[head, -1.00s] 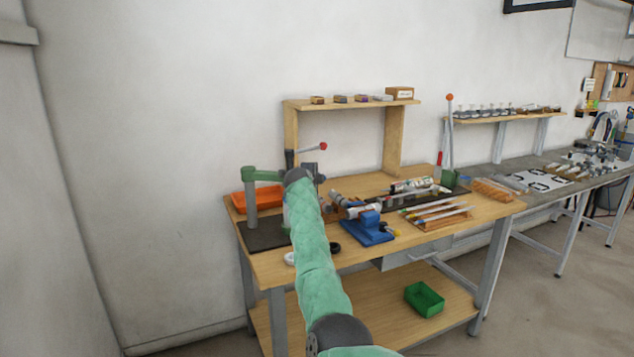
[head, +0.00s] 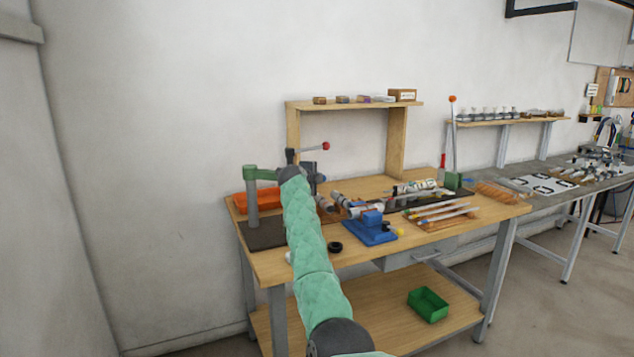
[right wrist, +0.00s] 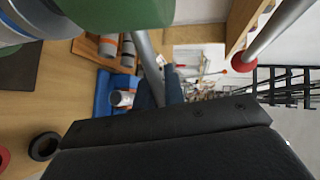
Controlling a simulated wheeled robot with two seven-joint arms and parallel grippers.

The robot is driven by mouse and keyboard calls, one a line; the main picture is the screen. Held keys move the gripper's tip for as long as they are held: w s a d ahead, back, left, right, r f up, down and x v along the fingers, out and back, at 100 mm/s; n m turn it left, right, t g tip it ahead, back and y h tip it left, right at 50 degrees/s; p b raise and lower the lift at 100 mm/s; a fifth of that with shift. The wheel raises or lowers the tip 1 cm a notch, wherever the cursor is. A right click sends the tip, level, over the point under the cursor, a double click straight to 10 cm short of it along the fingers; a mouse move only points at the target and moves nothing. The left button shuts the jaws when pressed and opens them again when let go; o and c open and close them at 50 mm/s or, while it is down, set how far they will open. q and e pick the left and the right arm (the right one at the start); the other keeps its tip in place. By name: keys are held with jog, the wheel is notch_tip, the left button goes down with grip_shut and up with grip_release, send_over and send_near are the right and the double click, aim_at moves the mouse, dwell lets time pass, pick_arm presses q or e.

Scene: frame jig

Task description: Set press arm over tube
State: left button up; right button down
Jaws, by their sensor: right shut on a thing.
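The press stands at the left end of the wooden bench, with a grey post (head: 252,205) on a dark base plate (head: 264,236). Its green press arm (head: 262,174) reaches right from the post top; a lever with a red ball (head: 326,146) sticks out beyond it. My right arm covers the space under its far end, so I cannot make out a tube there. In the right wrist view green (right wrist: 120,12) fills the top, close to my right gripper (right wrist: 162,88). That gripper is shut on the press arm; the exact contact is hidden. My left gripper is out of view.
A blue fixture (head: 369,229) and black ring (head: 335,247) lie right of my arm. An orange bin (head: 257,200) sits behind the post. A rack of rods (head: 437,213) stands farther right; a shelf (head: 350,105) rises behind. The bench's front left is mostly clear.

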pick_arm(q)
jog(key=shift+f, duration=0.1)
pick_arm(e)
jog(key=shift+a+f, duration=0.1)
jog(key=shift+f, duration=0.25)
jog(key=c, duration=1.8)
grip_release()
jog(key=o, duration=0.3)
jog(key=shift+s+r, duration=0.1)
jog(key=shift+s, duration=0.1)
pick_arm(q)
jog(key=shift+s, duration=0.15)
pick_arm(e)
jog(key=shift+r, duration=0.15)
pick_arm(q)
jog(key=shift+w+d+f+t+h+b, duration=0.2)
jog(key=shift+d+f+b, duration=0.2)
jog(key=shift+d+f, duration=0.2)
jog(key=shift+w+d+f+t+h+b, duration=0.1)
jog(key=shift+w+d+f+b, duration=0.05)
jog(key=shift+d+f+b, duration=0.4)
pick_arm(e)
jog(key=v, duration=0.7)
jog(key=shift+s, duration=0.35)
